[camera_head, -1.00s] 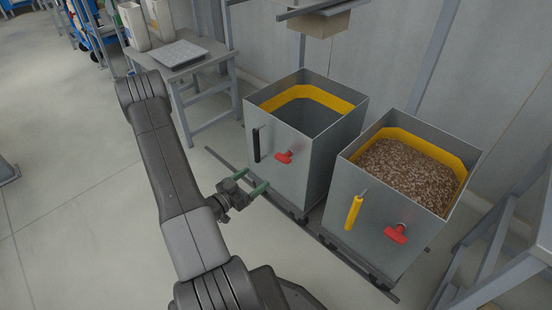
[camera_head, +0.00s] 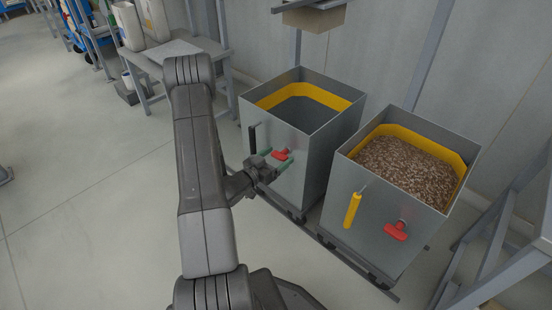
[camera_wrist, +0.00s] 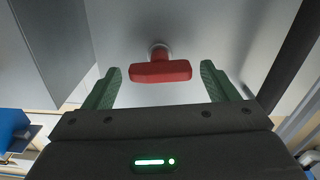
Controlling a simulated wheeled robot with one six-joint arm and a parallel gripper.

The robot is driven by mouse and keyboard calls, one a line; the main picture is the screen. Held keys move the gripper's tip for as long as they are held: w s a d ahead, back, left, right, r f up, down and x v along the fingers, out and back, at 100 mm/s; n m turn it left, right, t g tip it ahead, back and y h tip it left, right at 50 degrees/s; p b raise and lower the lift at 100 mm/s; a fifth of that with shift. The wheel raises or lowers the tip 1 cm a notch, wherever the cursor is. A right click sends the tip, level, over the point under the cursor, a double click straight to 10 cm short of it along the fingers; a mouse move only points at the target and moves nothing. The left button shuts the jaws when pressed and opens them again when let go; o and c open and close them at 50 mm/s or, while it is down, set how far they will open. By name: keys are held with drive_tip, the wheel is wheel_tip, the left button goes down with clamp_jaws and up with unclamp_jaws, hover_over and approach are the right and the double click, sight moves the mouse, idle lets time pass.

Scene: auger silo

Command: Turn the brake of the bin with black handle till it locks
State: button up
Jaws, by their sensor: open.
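The bin with the black handle (camera_head: 253,139) is the left of two grey metal bins and looks empty inside its yellow band. Its brake is a red T-shaped knob (camera_head: 283,154) on the front face, right of the black handle. My gripper (camera_head: 275,162) is at the front of this bin, close to the knob. Its green fingers (camera_wrist: 160,86) are open, one on each side of the knob, with a gap visible on both sides. Nothing is held.
The right bin (camera_head: 375,220) is full of brown pellets and has a yellow handle (camera_head: 352,209) and its own red knob (camera_head: 396,231). Both stand on a low rail (camera_head: 325,240). A table (camera_head: 205,66) stands behind my arm.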

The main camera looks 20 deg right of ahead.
drive_tip(key=c, duration=1)
drive_tip(key=shift+f+m+b, duration=0.2)
drive_tip(key=shift+m+b, duration=0.2)
drive_tip(key=shift+b, duration=0.2)
drive_tip(key=shift+r+m+b, duration=0.15)
drive_tip(key=shift+m+b, duration=0.15)
drive_tip(key=shift+m, duration=0.2)
drive_tip(key=o, duration=1)
